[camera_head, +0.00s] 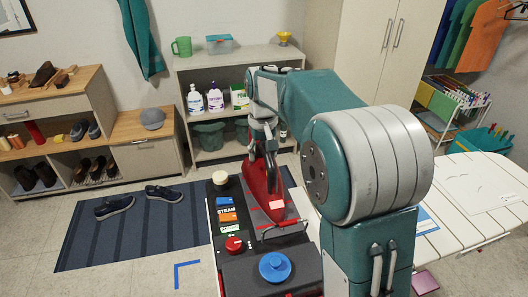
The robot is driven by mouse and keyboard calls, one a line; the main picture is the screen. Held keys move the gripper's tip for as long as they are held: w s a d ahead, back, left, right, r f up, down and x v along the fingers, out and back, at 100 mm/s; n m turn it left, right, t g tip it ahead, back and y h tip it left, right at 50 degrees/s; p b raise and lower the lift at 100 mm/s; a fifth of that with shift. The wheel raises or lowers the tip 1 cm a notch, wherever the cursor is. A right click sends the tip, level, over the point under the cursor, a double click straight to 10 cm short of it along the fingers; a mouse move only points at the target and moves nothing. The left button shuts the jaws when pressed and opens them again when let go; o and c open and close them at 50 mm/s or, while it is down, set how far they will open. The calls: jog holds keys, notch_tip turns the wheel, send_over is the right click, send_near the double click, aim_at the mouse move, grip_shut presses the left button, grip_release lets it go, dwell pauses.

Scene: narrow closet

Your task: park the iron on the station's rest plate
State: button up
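The ironing station (232,262) is a dark unit at the lower middle. It has a red knob, a blue round cap, and orange, blue and green labels along its left side. The red iron (283,212) is over the station's far right part, its wide end toward the camera. The rest plate under it is mostly hidden, so I cannot tell whether the iron touches it. My gripper (270,150) points down at the iron's top, where the handle would be. The fingers are small and dark, and their grip is unclear.
A metal wire bracket (284,229) stands just in front of the iron. A white slatted board (465,190) lies to the right. A shelf unit (235,62) with bottles stands behind. A striped mat (135,236) with shoes covers the floor at left.

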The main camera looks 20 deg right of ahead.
jog(key=shift+d, duration=0.1)
jog(key=shift+d+r, duration=0.1)
jog(key=shift+r, duration=0.1)
notch_tip(320, 180, up, 11)
jog(key=shift+r, duration=0.15)
jog(key=s+t, duration=0.3)
jog(key=s, duration=1.1)
jog(key=s+f+t, duration=0.2)
jog(key=s+f, duration=0.6)
jog(key=s, duration=0.5)
jog(key=shift+s+f+t, duration=0.3)
dwell(0.8)
